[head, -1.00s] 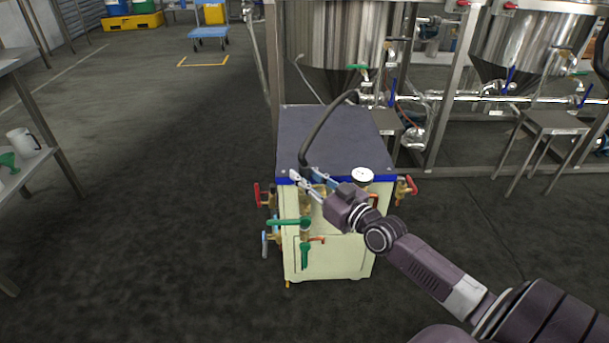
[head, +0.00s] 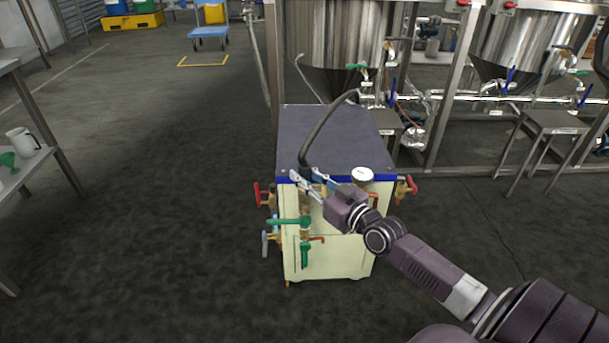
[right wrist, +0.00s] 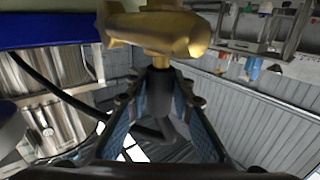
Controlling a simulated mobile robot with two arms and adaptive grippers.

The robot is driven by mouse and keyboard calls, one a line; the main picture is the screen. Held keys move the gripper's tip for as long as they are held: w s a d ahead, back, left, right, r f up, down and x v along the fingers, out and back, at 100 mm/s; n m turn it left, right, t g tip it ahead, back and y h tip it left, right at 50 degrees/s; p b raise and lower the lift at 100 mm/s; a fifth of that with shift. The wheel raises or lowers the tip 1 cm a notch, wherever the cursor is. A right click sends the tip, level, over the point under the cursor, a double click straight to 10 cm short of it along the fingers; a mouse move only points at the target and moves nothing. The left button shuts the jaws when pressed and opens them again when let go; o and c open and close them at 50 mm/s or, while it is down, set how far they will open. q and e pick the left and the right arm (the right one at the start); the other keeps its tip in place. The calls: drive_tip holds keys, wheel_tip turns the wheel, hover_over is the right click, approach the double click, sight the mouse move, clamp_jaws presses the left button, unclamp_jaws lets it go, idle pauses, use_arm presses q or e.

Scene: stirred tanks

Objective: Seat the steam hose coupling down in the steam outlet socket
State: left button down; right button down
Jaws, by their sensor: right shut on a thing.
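My right gripper (head: 308,183) is at the front left top edge of the cream steam unit. In the right wrist view its two fingers (right wrist: 158,108) are shut around the black hose coupling (right wrist: 158,92). The coupling's end lines up with a brass fitting (right wrist: 155,32), which looks like the steam outlet socket; they meet or nearly meet, and I cannot tell how deep the coupling sits. The black hose (head: 325,122) rises from the gripper and arcs back to the right over the unit's dark top. In the head view the gripper mostly hides the socket. My left gripper is out of view.
The steam unit (head: 335,258) carries red (head: 259,195) and green (head: 289,222) valve handles and a round gauge (head: 362,175). Steel tanks (head: 335,35) and their frame stand behind. A table with a white mug (head: 22,141) is at left. The floor between is clear.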

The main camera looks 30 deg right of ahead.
drive_tip(key=c, duration=1.1)
unclamp_jaws()
drive_tip(key=shift+c, duration=0.2)
